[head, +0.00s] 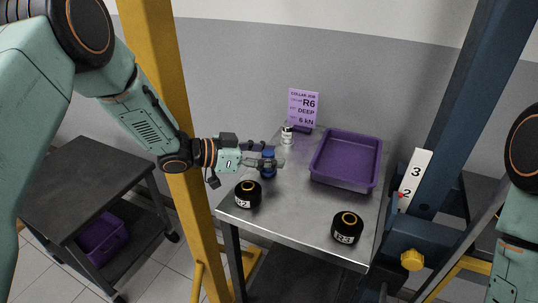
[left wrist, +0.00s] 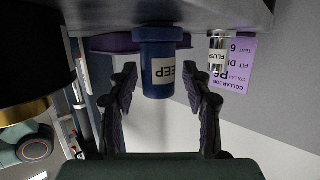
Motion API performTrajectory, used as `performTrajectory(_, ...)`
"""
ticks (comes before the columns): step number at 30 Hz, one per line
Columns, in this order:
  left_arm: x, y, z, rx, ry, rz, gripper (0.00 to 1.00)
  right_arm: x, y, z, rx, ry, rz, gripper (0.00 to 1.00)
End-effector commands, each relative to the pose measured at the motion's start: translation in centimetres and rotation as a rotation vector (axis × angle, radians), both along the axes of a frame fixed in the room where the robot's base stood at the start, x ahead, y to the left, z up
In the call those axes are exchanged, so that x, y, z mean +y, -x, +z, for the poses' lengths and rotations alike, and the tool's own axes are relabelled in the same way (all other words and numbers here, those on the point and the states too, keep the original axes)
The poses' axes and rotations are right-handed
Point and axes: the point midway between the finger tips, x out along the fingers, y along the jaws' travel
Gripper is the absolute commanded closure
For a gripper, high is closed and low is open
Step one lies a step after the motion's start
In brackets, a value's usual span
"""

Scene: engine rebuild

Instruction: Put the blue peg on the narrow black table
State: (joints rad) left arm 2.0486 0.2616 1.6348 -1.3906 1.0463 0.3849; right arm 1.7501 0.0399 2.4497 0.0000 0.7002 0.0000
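The blue peg (head: 268,168) stands upright on the grey metal table, near its left edge. It also shows in the left wrist view (left wrist: 160,60), upside down, with a white label ending in "EEP". My left gripper (head: 268,161) is at the peg, coming in from the left. In the left wrist view its fingers (left wrist: 158,72) are open, one on each side of the peg, with gaps visible. A black table (head: 85,180) stands at the left, its top bare where visible. My right gripper is out of view.
On the metal table (head: 300,205) are black collars (head: 248,194) (head: 347,228), a purple tray (head: 346,160), a small white-labelled cylinder (head: 287,134) and a purple sign (head: 304,107). A yellow post (head: 160,60) rises between the two tables. A blue beam (head: 465,100) stands right.

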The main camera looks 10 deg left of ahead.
Motion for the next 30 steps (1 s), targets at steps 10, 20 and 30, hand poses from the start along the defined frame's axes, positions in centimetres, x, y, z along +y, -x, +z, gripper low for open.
performTrajectory(10, 0.0, 0.0, 0.6, -0.001, 0.001, 0.001, 0.49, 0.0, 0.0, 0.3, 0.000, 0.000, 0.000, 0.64)
performTrajectory(20, 4.1, 2.7, 2.1, 0.000, 0.004, 0.006, 0.49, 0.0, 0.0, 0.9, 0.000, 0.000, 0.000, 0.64)
performTrajectory(30, 8.0, 5.3, 3.6, 0.000, 0.003, 0.005, 0.49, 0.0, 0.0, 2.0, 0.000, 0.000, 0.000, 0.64)
